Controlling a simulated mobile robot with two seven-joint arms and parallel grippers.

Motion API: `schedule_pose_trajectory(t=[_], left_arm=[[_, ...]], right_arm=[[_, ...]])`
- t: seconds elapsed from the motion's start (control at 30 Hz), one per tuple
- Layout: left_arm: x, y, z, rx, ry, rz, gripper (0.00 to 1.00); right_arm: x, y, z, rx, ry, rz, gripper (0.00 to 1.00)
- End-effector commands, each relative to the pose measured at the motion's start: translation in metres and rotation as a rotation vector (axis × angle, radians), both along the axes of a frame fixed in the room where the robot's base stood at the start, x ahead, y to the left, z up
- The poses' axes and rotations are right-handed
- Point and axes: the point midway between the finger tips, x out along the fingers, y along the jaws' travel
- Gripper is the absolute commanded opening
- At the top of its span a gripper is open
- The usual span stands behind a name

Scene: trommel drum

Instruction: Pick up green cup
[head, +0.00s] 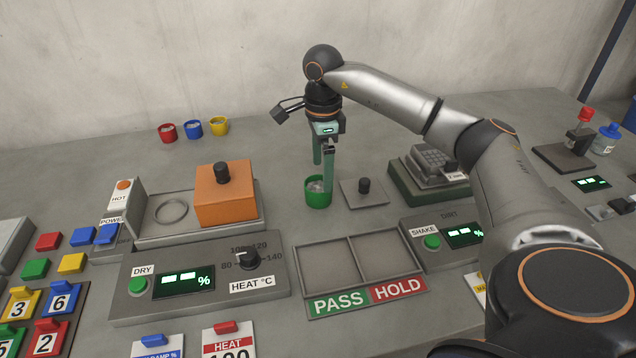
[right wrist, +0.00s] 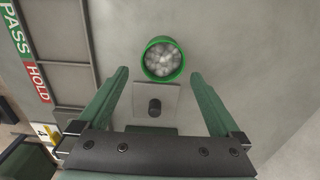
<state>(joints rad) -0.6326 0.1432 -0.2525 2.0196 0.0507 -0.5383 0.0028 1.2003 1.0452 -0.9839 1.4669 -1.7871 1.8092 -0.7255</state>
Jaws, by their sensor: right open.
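The green cup (head: 317,199) stands upright on the grey bench, in the middle of the head view. In the right wrist view the cup (right wrist: 163,60) is round, with a green rim and pale grey lumps inside. My right gripper (head: 323,172) points down at the cup with its green fingers apart. In the head view one finger overlaps part of the cup. In the right wrist view the cup lies just beyond the open fingertips, between their lines, and nothing is held. My left gripper is not in view.
A plate with a black knob (head: 364,190) lies right of the cup. An orange block (head: 225,203) stands to the left. The PASS/HOLD tray (head: 352,262) is in front. Red (head: 167,134), blue (head: 193,129) and yellow (head: 219,127) cups stand at the back left. The bench behind the green cup is clear.

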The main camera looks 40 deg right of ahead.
Motion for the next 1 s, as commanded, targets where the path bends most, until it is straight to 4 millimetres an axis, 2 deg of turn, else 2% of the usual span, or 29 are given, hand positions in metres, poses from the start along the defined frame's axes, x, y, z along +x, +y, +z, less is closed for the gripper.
schedule_pose_trajectory(t=[0.17,0.43,0.73,1.0], left_arm=[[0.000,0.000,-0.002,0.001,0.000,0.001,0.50],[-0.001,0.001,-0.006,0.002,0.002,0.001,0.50],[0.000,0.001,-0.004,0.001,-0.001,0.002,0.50],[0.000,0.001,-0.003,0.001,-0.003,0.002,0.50]], right_arm=[[0.001,0.001,-0.016,0.000,0.002,0.000,1.00],[0.005,0.004,-0.052,0.001,0.002,0.000,1.00],[0.005,0.004,-0.056,0.001,0.000,0.000,1.00],[0.005,0.004,-0.056,0.001,0.000,0.000,0.70]])
